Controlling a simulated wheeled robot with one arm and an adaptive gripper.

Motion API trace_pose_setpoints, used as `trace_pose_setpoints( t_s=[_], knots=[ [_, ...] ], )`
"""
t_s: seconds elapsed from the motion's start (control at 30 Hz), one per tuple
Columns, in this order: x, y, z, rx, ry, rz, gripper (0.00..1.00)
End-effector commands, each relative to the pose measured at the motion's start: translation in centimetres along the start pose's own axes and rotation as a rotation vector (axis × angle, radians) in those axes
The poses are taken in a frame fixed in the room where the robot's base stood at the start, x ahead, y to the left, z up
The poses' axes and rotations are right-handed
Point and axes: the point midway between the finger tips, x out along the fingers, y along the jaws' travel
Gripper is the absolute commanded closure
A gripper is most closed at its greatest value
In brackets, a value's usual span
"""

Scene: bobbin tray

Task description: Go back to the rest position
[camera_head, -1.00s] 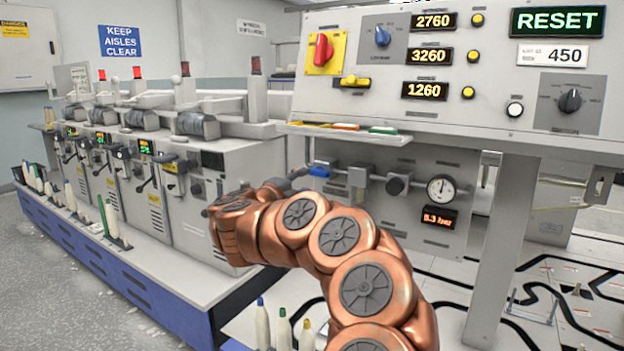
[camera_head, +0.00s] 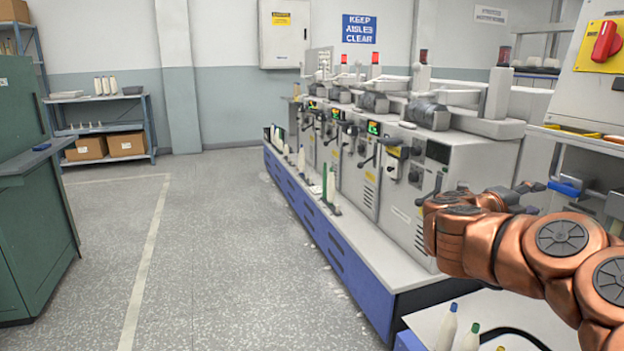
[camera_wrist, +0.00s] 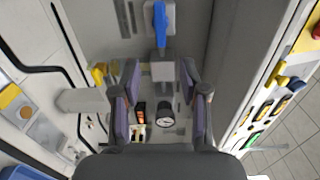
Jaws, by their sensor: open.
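My copper arm (camera_head: 562,240) enters the camera_head view from the right edge and stays bent in front of the machines. My gripper (camera_wrist: 162,95) shows in the camera_wrist view with its two fingers apart and nothing between them. In the camera_head view the gripper is small and partly hidden behind my arm. A blue valve handle (camera_wrist: 160,24) lies beyond the fingers in the camera_wrist view. It also shows at the right of the camera_head view (camera_head: 565,188), close to the gripper in the picture. A round gauge (camera_wrist: 167,120) appears beyond the gap between the fingers.
A row of grey winding machines (camera_head: 395,180) stands on a blue base (camera_head: 330,240). Several bobbins (camera_head: 447,328) stand at the bottom, below my arm. A green cabinet (camera_head: 30,220) stands at the left. The speckled floor (camera_head: 215,250) between them is clear.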

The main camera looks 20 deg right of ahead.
Motion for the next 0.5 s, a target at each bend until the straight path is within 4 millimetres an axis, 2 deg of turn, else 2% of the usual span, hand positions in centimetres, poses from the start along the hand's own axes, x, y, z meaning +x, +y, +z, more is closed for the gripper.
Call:
trace_pose_setpoints(
  t_s=[0.13,0.27,0.37,0.5],
  knots=[
    [-0.6,-1.3,1.1,-0.001,-0.047,-0.010,0.56],
    [-2.7,-5.0,4.6,-0.009,-0.198,-0.045,0.56],
    [-5.9,-8.7,8.3,-0.031,-0.373,-0.086,0.56],
    [-11.8,-12.9,13.1,-0.092,-0.627,-0.149,0.56]
  ],
)
